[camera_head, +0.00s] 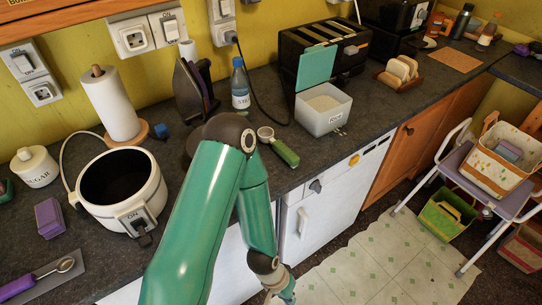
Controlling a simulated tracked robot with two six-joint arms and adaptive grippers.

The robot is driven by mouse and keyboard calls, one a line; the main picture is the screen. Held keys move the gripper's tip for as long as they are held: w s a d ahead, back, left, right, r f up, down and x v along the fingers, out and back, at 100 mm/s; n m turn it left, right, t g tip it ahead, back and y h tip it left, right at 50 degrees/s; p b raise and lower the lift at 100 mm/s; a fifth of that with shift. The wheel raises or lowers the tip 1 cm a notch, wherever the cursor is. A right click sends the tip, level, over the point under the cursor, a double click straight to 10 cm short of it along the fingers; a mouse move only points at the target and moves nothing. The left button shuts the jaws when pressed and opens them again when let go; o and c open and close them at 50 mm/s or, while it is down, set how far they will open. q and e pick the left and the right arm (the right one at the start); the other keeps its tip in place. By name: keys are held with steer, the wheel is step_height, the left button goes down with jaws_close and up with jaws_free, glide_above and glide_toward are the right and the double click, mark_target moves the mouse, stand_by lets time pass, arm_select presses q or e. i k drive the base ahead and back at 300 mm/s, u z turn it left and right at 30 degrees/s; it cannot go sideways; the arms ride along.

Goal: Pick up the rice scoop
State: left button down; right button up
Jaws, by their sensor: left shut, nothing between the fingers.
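A scoop with a green handle and small metal bowl (284,152) lies on the dark counter near its front edge, just right of my arm's elbow. A purple-handled metal scoop (40,277) lies on a dark mat at the lower left. I cannot tell from their looks which is the rice scoop. My left arm rises from the bottom, bends over the counter edge and hangs down. My left gripper (282,296) is at the bottom edge, low in front of the white cabinet, partly cut off. It is shut and empty, well below the green scoop. My right gripper is out of view.
A white bin of pale contents with a raised teal lid (323,108) stands right of the green scoop. A round cooker (118,208), a paper roll (112,105), an iron (190,90) and a blue bottle (240,85) crowd the counter. A purple cart (490,185) stands right.

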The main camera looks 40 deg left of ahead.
mark_target(278, 147)
steer(key=z, duration=0.85)
steer(key=i, duration=0.1)
steer(key=u, duration=3.15)
steer(key=k, duration=0.5)
steer(key=z, duration=1)
steer(key=i, duration=0.65)
steer(key=u, duration=0.05)
